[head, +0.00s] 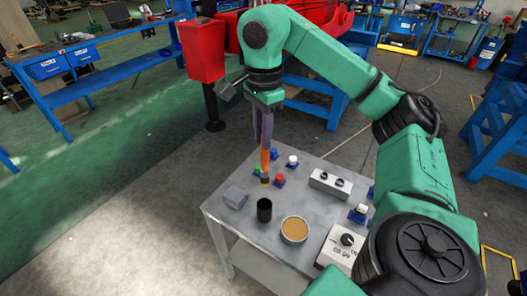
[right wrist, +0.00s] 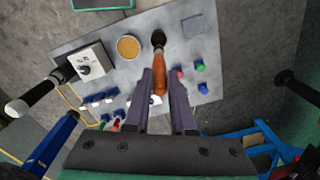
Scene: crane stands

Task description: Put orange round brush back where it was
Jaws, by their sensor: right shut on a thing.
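My right gripper (head: 265,148) points down over the grey table (head: 215,211) and is shut on the orange round brush (head: 265,161). The brush hangs upright, its dark end low. In the head view this end shows just behind and above the black cup (head: 264,210); I cannot tell the exact height gap. In the right wrist view the orange handle (right wrist: 159,77) lies between the two fingers (right wrist: 158,82). A dark round shape beyond it may be the brush end or the cup. My left gripper is not in view.
A red box (head: 205,50) stands behind.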

